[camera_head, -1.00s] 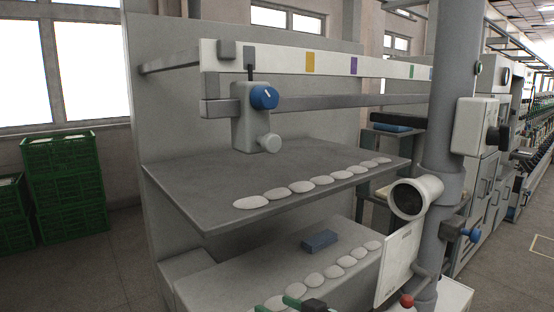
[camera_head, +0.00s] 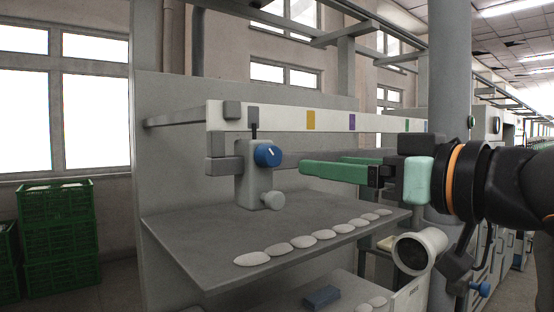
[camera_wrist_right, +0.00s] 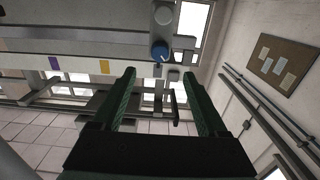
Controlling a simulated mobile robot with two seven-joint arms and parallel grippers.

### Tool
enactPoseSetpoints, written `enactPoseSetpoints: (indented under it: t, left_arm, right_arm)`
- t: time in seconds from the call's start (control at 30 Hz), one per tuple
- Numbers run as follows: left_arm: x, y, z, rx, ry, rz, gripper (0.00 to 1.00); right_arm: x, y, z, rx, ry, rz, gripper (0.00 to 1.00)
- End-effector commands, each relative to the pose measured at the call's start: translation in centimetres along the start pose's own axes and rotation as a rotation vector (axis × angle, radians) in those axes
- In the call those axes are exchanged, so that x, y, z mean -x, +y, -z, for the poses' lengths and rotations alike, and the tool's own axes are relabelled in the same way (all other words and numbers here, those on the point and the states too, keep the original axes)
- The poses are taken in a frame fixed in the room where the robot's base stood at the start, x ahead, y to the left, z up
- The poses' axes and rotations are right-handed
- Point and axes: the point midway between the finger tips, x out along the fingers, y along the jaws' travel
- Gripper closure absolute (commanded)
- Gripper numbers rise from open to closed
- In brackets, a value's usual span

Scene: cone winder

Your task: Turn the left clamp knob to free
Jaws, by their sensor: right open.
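The left clamp is a grey block (camera_head: 253,180) on the rail. Its blue knob (camera_head: 267,155) faces forward and bears a white pointer mark tilted off upright. My right gripper (camera_head: 321,163) comes in from the right with green fingers open and empty. Its tips are to the right of the blue knob, apart from it in the picture. In the right wrist view the blue knob (camera_wrist_right: 160,50) shows beyond the gap between the open fingers (camera_wrist_right: 159,73). My left gripper is not in view.
A white rail (camera_head: 380,123) with coloured tags runs above the clamp. A grey shelf (camera_head: 190,232) below carries a row of pale flat pieces (camera_head: 305,242). A grey post (camera_head: 452,75) and a white round pipe end (camera_head: 415,252) are at the right.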

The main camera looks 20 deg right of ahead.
Motion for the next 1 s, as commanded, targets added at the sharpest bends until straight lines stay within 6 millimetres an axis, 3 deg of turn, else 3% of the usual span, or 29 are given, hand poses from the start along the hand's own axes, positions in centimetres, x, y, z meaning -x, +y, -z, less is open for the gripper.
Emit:
enactPoseSetpoints:
  t: [0.17, 0.5, 0.7, 1.0]
  left_arm:
    - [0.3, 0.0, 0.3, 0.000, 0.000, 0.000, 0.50]
    - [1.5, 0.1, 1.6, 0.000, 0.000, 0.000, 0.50]
    - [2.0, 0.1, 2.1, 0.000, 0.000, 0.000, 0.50]
    - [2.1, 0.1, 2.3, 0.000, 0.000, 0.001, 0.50]
  right_arm:
    - [-1.1, -0.1, 0.3, 0.000, 0.000, 0.000, 0.24]
    - [-8.0, -0.1, 0.4, -0.001, -0.001, 0.000, 0.24]
    - [-11.0, -0.1, 0.4, 0.000, 0.001, 0.000, 0.24]
    - [-12.2, 0.0, 0.2, 0.002, 0.003, -0.001, 0.24]
